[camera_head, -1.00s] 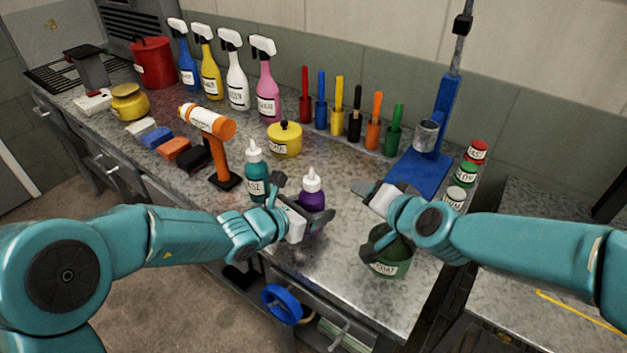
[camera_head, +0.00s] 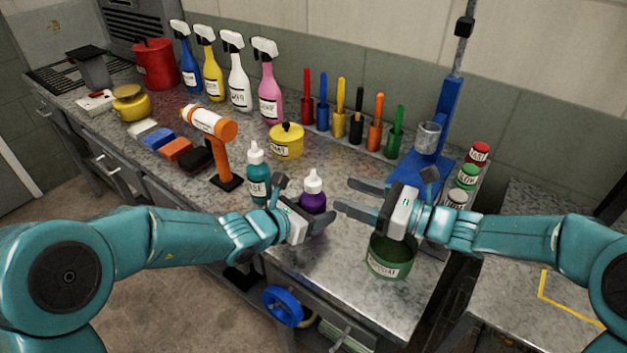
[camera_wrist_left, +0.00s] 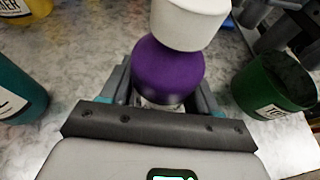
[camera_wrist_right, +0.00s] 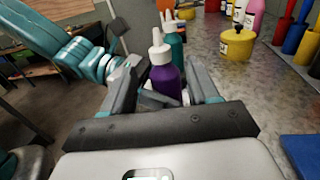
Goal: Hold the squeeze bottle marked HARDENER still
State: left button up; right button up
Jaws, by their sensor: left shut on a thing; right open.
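A purple squeeze bottle (camera_head: 314,198) with a white cap stands upright on the bench. No writing on it is readable, so I cannot confirm HARDENER. My left gripper (camera_head: 311,222) is shut around its body; the bottle also shows between the jaws in the left wrist view (camera_wrist_left: 166,72). My right gripper (camera_head: 346,195) is open and empty just right of the bottle, its fingers pointing toward it. In the right wrist view the purple bottle (camera_wrist_right: 164,82) appears ahead between the open fingers.
A teal squeeze bottle (camera_head: 258,180) stands left of the purple one. A green pot (camera_head: 390,262) sits under my right gripper.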

aim_at(313, 179)
jog(key=x, duration=0.8)
jog(key=shift+w+a, duration=0.15)
jog(key=shift+a, duration=0.2)
jog(key=c, duration=0.9)
jog(key=shift+c, duration=0.2)
